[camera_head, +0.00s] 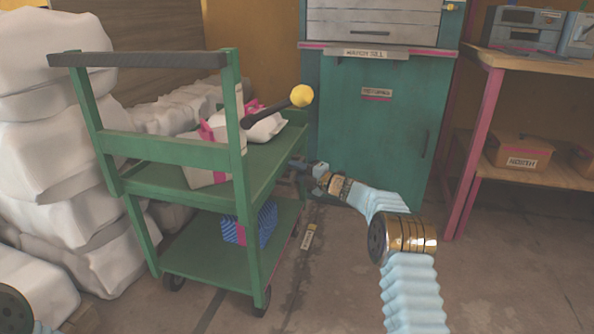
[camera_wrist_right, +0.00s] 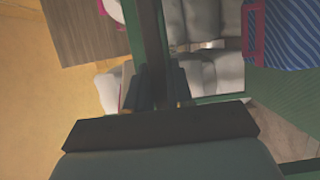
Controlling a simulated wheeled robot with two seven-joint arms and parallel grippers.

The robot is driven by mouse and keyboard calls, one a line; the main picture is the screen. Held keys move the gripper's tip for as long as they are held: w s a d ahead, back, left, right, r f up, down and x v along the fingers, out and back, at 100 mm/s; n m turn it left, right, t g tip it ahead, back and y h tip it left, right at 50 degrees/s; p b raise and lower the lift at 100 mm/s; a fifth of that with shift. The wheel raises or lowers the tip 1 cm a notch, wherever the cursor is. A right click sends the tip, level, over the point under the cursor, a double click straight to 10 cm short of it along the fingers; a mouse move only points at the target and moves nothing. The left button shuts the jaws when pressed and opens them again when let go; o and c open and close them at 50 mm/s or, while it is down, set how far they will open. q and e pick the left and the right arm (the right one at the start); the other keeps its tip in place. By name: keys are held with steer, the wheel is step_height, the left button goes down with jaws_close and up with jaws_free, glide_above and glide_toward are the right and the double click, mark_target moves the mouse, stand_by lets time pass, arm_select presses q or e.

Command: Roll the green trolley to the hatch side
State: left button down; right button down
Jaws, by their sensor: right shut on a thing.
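The green trolley (camera_head: 178,149) stands left of centre in the head view, with a dark handle bar (camera_head: 138,60) on its near left end. It has an upper shelf and a lower shelf (camera_head: 200,262) on dark castors. My right gripper (camera_head: 299,163) is at the trolley's right far corner, shut on its green post, which also runs between the fingers in the right wrist view (camera_wrist_right: 155,82). The hatch side appears to be the teal cabinet (camera_head: 345,130) behind, with a labelled sill and a lower panel. My left gripper is out of view.
White-and-pink packages and a dark stick with a yellow ball (camera_head: 301,96) are on the upper shelf. A blue patterned box (camera_head: 262,222) sits on the lower shelf. White sacks (camera_head: 45,165) are stacked close on the left.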

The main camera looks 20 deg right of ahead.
steer(key=shift+w+d+r, duration=0.1)
steer(key=shift+d+r, duration=0.1)
steer(key=shift+d, duration=0.15)
steer(key=c, duration=1.1)
jaws_free()
steer(key=shift+w+a+f, duration=0.1)
steer(key=shift+f, duration=0.05)
steer(key=v, duration=1.3)
steer(key=shift+s+p, duration=0.3)
steer(key=shift+s, duration=0.1)
